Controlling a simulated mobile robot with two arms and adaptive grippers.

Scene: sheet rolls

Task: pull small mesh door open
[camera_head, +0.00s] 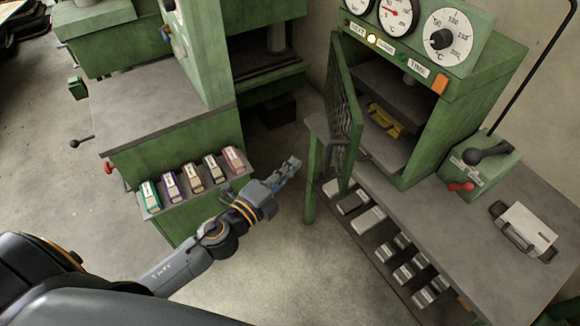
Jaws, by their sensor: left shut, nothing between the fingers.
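The small mesh door (343,108) is a green frame with dark mesh, hinged at the left side of the green cabinet (431,128). It stands swung open, and the cabinet's inside shows beside it. A grey handle (336,154) is on the door's lower part. Inside the cabinet a yellow object (384,120) lies on a shelf. My left gripper (292,163) is shut and empty, to the left of the door and apart from its handle. My right gripper is not in view.
The cabinet stands on a grey-topped bench (470,235) with metal blocks on a shelf below. A lever box (478,163) and a grey-white device (524,230) are at right. Left, a green machine (150,110) has a rack of small coloured boxes (192,176). Floor between is clear.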

